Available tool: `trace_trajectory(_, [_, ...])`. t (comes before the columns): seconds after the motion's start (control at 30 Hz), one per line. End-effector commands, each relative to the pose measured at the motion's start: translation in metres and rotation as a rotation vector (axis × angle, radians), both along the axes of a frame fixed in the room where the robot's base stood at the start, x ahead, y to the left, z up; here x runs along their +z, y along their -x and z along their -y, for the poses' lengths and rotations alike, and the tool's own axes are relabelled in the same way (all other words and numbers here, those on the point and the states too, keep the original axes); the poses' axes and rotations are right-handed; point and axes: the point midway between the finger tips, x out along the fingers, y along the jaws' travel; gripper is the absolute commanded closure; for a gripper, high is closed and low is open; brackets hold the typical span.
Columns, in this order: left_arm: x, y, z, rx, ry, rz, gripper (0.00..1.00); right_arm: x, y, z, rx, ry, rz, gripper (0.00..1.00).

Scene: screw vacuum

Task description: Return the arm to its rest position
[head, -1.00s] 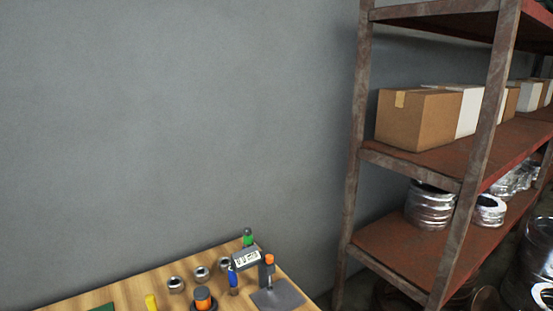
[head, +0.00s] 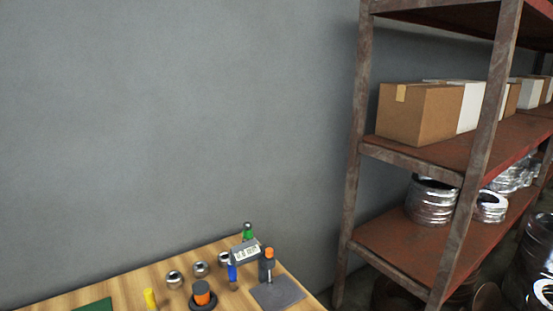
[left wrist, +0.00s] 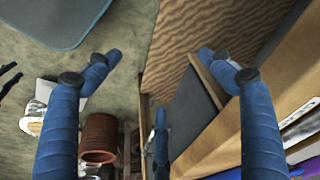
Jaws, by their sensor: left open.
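My left gripper (left wrist: 158,56) shows in the left wrist view with two blue fingers spread wide apart. It is open, with nothing between the fingertips. Behind it are a wood-grained panel and bare floor. Neither gripper and neither arm shows in the head view, so the left arm's overall pose cannot be seen.
In the head view, a wooden table (head: 129,293) holds a grey device (head: 245,250), metal nuts (head: 175,278) and an orange-topped dark part (head: 202,298). A rusty shelf (head: 414,243) with cardboard boxes (head: 418,113) stands right. A brown cylinder (left wrist: 98,138) shows in the wrist view.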

Motion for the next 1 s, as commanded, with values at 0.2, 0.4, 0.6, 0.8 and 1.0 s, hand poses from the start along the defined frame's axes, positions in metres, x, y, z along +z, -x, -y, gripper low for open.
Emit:
trace_trajectory(0.2, [-0.149,0.035,-0.004,-0.01,-0.006,-0.06,0.2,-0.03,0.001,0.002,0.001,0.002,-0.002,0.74])
trace_trajectory(0.4, [-0.26,0.098,-0.013,-0.021,-0.012,-0.108,0.2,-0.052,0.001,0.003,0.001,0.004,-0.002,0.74])
trace_trajectory(0.6, [-0.328,0.166,-0.026,-0.03,-0.017,-0.143,0.2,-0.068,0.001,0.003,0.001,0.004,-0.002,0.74])
trace_trajectory(0.8, [-0.349,0.201,-0.033,-0.035,-0.02,-0.156,0.2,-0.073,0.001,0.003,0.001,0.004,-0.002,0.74])
trace_trajectory(1.0, [-0.35,0.205,-0.034,-0.036,-0.021,-0.158,0.2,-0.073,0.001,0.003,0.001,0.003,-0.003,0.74])
